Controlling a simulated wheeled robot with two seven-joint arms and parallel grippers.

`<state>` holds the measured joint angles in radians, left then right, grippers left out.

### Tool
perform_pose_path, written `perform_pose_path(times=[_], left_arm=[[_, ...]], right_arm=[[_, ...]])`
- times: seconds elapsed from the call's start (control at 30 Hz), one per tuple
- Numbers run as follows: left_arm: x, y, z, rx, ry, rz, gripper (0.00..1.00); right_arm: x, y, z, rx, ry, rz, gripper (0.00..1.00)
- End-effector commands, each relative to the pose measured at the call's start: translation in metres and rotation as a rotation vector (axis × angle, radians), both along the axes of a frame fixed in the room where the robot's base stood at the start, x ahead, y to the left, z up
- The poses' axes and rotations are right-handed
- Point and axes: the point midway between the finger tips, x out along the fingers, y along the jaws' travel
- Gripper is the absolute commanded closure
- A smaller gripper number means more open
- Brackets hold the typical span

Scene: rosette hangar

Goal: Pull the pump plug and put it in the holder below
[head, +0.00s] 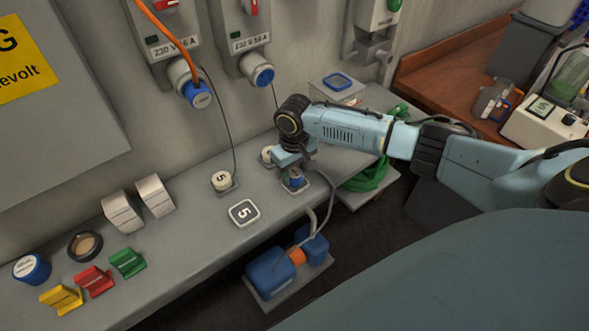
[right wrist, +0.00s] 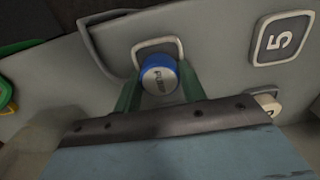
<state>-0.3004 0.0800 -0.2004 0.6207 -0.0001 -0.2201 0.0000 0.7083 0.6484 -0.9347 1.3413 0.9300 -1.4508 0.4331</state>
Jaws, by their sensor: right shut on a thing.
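The pump plug (head: 296,178) is a short cylinder with a blue rim and a grey end face marked PUMP, which shows in the right wrist view (right wrist: 159,76). My right gripper (head: 294,172) points down over the bench, and its green fingers (right wrist: 160,92) are shut on the plug's two sides. The holder (right wrist: 172,43), a pale square frame on the bench, lies right at the plug. I cannot tell how deep the plug sits in it. A grey cable runs from there over the bench edge. My left gripper is not in view.
Two wall sockets hang above the bench, the left (head: 186,76) with an orange cable, the right (head: 257,69) with a blue round front. A 5 plate (head: 244,213) and a white round cap (head: 221,181) are nearby. The blue pump (head: 271,272) stands below the bench edge.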

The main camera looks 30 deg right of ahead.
Motion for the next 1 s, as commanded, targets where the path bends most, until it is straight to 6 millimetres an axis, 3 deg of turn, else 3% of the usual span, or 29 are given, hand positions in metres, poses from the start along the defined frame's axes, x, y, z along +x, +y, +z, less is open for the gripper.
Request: perform_pose_path(times=[1.0], left_arm=[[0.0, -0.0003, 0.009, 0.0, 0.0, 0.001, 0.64]], right_arm=[[0.0009, -0.0008, -0.0014, 0.0, -0.002, -0.002, 0.96]])
